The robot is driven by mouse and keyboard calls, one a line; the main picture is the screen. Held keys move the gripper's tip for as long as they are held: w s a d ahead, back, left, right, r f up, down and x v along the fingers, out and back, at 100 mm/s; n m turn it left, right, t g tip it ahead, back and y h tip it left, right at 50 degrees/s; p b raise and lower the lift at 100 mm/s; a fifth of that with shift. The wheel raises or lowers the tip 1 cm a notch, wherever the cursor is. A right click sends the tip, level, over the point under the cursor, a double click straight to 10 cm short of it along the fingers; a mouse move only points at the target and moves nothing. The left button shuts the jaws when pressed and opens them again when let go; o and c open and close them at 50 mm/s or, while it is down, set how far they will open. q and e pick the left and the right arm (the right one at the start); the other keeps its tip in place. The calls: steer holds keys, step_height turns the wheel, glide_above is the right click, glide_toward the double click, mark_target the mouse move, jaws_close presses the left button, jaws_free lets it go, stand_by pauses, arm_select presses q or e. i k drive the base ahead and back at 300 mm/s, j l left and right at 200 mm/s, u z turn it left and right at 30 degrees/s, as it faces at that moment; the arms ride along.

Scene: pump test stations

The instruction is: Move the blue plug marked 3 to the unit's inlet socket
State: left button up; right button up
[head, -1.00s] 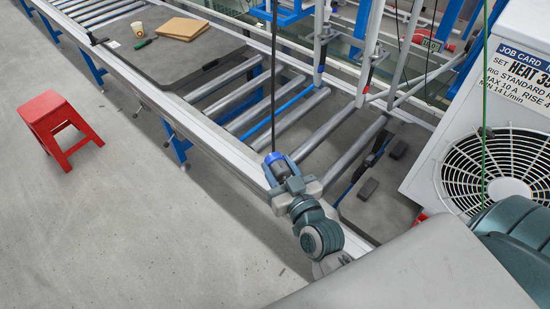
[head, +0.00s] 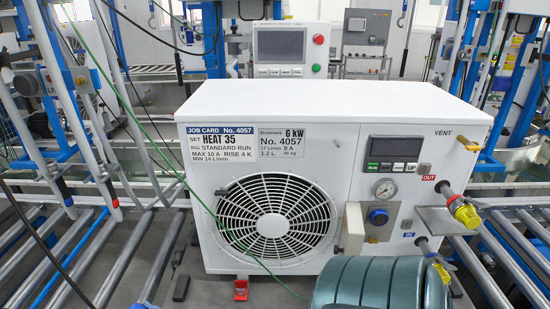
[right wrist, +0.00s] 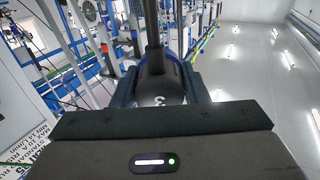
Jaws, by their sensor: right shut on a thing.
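In the right wrist view my right gripper (right wrist: 160,92) is shut on a dark plug (right wrist: 158,84) marked 3, with a blue edge and a black hose rising from its top. The white unit (head: 340,150) stands in the middle of the head view. A blue IN tag (head: 408,235) sits low on its right side. Beside it the inlet stub (head: 424,243) sticks out at the lower right; its end is partly hidden by my arm. Neither my right gripper nor the plug shows in the head view. My left gripper is in neither current view.
A yellow fitting (head: 466,213) sits on the outlet stub by the red OUT tag (head: 429,178). A blue knob (head: 377,217) and a gauge (head: 385,189) are on the unit's front. Rollers (head: 80,262) flank the unit.

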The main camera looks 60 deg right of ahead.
mark_target(378, 215)
steer(key=k+l+z, duration=0.2)
steer(key=k+l, duration=0.45)
steer(key=k+l+z, duration=0.25)
steer(key=k+l, duration=0.35)
steer(key=l, duration=0.15)
